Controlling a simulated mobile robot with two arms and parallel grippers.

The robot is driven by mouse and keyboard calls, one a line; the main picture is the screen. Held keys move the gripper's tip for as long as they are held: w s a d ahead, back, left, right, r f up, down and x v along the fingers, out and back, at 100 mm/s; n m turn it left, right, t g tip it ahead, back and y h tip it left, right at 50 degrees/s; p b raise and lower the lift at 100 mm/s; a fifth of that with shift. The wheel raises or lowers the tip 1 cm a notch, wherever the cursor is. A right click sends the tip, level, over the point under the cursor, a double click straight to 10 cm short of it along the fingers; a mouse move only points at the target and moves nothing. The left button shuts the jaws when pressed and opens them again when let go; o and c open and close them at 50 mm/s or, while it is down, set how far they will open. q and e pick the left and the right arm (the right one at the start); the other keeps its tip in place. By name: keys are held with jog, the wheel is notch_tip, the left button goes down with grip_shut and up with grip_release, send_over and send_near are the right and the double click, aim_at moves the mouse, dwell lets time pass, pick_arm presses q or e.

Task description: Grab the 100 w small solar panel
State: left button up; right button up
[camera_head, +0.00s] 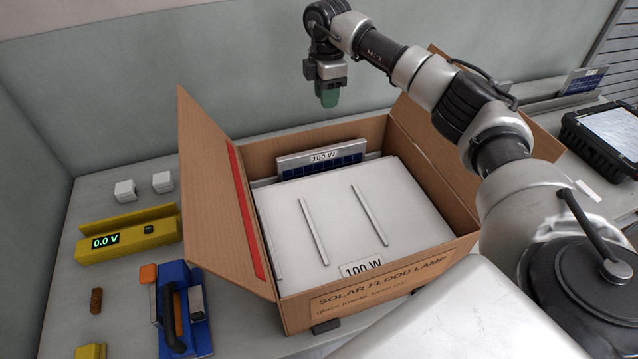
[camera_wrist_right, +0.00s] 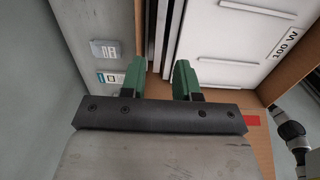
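The 100 W small solar panel (camera_head: 318,160) stands upright inside the far end of the open cardboard box (camera_head: 375,292). Its labelled blue upper part shows; its lower part is hidden behind the white floodlight housing (camera_head: 340,215), which also bears a 100 W label. My right gripper (camera_head: 328,93) hangs above the far side of the box, over the panel and apart from it. In the right wrist view my right gripper (camera_wrist_right: 159,75) shows its green fingers apart, with narrow upright edges beyond the gap. My left gripper is out of view.
A left box flap (camera_head: 205,190) with red tape stands raised. At left are a yellow meter reading 0.0 V (camera_head: 130,235), white cubes (camera_head: 162,182) and a blue tool (camera_head: 180,305). A tablet (camera_head: 605,135) and another panel (camera_head: 583,80) are at right.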

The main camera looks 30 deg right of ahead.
notch_tip(320, 180, down, 5)
jog(key=b, duration=0.3)
jog(key=p, duration=0.1)
send_over(322, 149)
jog(key=d, duration=0.1)
notch_tip(322, 149, down, 5)
jog(key=shift+r, duration=0.15)
jog(key=f, duration=0.2)
jog(key=a+f+p, duration=0.1)
jog(key=f, duration=0.1)
jog(key=shift+f, duration=0.4)
jog(key=shift+d+f, duration=0.1)
jog(key=shift+f, duration=0.3)
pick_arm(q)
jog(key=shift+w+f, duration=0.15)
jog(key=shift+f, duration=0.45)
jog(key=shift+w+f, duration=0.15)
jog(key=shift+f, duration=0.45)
pick_arm(e)
jog(key=shift+c, duration=0.2)
grip_shut()
jog(key=shift+r, duration=0.1)
